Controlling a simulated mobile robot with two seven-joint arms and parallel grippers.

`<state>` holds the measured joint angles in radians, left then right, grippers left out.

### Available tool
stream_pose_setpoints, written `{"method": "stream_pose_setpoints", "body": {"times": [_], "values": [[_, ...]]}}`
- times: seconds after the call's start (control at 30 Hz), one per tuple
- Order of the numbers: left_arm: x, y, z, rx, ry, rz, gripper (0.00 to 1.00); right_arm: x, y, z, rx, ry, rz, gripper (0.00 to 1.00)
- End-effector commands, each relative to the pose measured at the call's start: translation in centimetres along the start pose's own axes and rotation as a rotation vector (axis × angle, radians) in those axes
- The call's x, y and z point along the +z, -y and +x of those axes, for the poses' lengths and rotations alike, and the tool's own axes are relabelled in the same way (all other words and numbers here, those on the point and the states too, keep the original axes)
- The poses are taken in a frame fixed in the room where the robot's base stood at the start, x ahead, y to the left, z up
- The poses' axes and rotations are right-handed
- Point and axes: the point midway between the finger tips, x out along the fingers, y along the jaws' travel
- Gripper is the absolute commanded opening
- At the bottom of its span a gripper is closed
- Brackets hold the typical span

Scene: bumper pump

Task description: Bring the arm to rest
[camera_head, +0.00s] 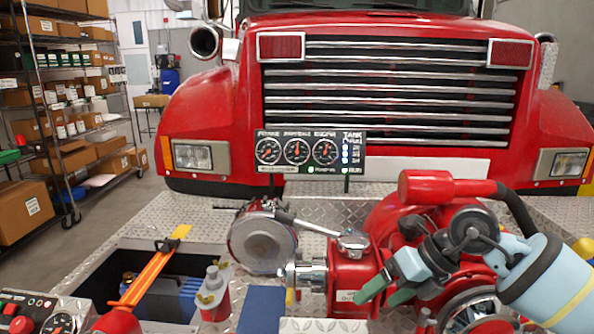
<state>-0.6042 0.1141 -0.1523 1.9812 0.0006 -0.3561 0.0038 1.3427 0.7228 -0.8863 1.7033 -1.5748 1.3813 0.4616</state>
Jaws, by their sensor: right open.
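My right arm (553,275), light blue with dark joints, comes in from the right edge. My right gripper (385,292) has green fingertips, which stand apart with nothing seen between them. In the picture it overlaps the red pump (349,275) on the bumper, just below and right of a silver lever (312,228). I cannot tell whether the fingertips touch the pump. My left arm and gripper are not in view.
A gauge panel (310,151) stands behind the pump, before the red truck's grille (390,95). A silver-capped cylinder (262,240) is left of the pump. An open compartment with an orange strap (150,275) lies further left. Shelves of boxes (60,110) stand at the far left.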

Motion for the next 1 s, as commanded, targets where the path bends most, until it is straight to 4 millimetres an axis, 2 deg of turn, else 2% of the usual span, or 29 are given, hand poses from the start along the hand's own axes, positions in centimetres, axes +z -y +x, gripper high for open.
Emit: {"method": "stream_pose_setpoints", "body": {"times": [0.03, 0.2, 0.4, 0.5, 0.63, 0.77, 0.87, 1.0], "values": [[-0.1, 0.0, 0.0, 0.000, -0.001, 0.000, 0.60, -1.0, -1.4, 2.0, 0.099, -0.010, 0.015, 0.82], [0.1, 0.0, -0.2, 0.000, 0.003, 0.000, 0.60, -3.4, -6.3, 6.3, 0.446, 0.013, 0.112, 0.82], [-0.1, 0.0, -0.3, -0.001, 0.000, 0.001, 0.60, -5.2, -10.1, 8.5, 0.811, 0.089, 0.330, 0.82], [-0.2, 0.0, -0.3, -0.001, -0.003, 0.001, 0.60, -5.7, -10.8, 8.9, 0.966, 0.146, 0.477, 0.82], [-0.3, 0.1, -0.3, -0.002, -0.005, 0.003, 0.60, -6.3, -10.3, 9.4, 1.132, 0.234, 0.701, 0.82], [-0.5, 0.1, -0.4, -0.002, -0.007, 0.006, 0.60, -7.3, -8.2, 10.1, 1.251, 0.335, 0.961, 0.82], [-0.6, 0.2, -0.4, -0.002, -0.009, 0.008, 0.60, -8.7, -5.8, 11.1, 1.308, 0.417, 1.179, 0.82], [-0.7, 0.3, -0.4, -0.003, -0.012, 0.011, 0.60, -11.9, -1.5, 13.0, 1.330, 0.534, 1.509, 0.82]]}}
